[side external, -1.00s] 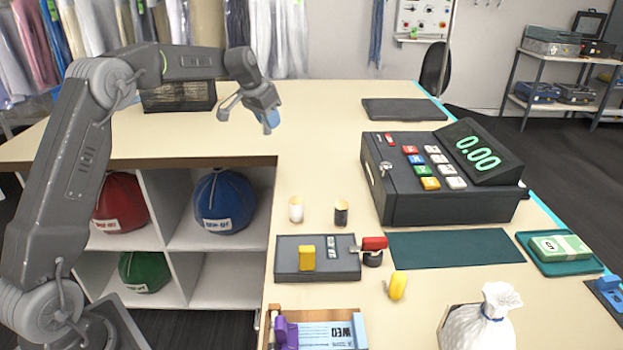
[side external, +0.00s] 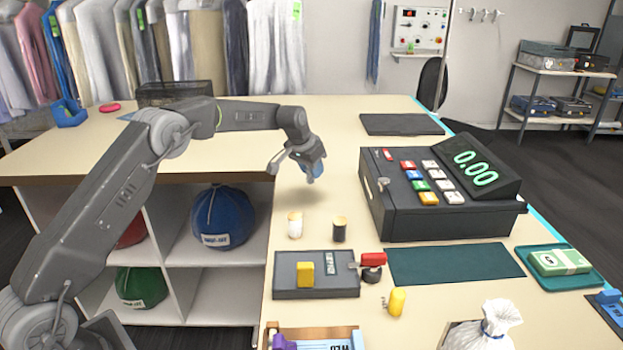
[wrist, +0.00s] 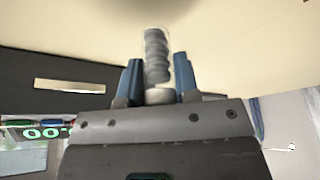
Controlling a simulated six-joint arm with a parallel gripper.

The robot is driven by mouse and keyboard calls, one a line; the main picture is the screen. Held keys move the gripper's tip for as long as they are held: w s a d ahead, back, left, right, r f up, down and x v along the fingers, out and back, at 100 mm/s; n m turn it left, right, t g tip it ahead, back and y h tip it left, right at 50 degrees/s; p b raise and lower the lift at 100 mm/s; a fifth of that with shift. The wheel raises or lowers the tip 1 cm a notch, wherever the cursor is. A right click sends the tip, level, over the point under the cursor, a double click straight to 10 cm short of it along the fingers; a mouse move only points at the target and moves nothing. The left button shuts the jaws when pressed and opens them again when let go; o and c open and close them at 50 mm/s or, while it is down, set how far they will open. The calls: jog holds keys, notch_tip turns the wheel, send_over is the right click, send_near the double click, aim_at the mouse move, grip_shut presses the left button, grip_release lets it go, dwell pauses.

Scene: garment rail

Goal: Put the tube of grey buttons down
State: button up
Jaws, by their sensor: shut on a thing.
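In the wrist view the tube of grey buttons (wrist: 156,58) is a clear tube with a stack of grey discs inside. It stands between the blue fingertips of my gripper (wrist: 158,82), which is shut on it. In the side external view my gripper (side external: 312,172) hangs over the pale counter, behind two small capped tubes and left of the cash register. The held tube is hard to make out there, hidden by the fingers. The gap between it and the counter cannot be told.
A white tube (side external: 295,226) and a dark tube (side external: 339,229) stand near my gripper. The cash register (side external: 440,200) stands right, a dark flat pad (side external: 402,124) behind.

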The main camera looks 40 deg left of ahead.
aim_at(312, 179)
jog(key=shift+f, duration=1.6)
jog(key=shift+f, duration=0.2)
jog(key=o, duration=0.9)
jog(key=v, duration=1.2)
jog(key=shift+r, duration=0.3)
